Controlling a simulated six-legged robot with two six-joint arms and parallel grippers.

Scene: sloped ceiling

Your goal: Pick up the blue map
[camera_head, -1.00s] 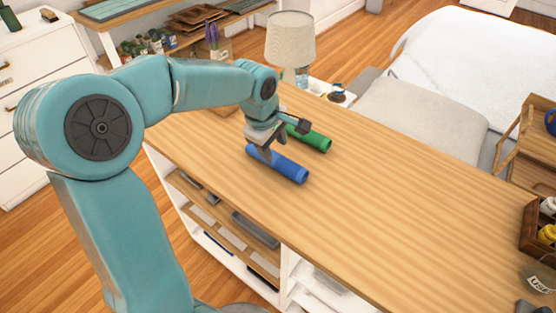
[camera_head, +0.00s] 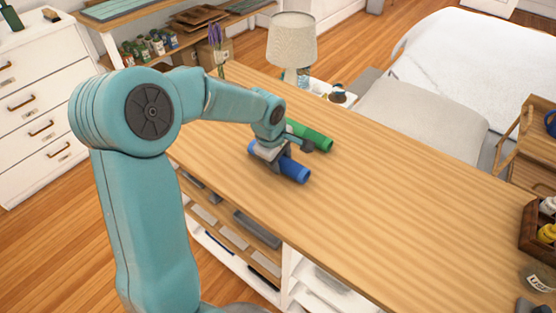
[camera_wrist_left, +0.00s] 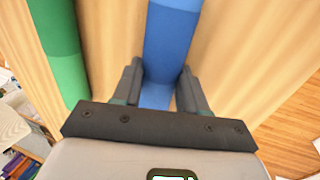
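The blue map (camera_head: 293,170) is a rolled tube lying on the wooden table. My left gripper (camera_head: 280,160) is over its middle, coming down from above, and hides part of it. In the left wrist view the blue map (camera_wrist_left: 172,40) runs between the two dark fingers of the left gripper (camera_wrist_left: 160,85). The fingers stand apart, one on each side of the tube, with a small gap showing. A green rolled map (camera_head: 314,138) lies just behind the blue one and shows at the left in the wrist view (camera_wrist_left: 60,50). My right gripper is not in view.
The wooden table top (camera_head: 400,200) is clear to the right of the maps. A wooden box with jars (camera_head: 540,235) stands at its right end. A lamp (camera_head: 291,42) and a bed (camera_head: 480,70) are beyond the table.

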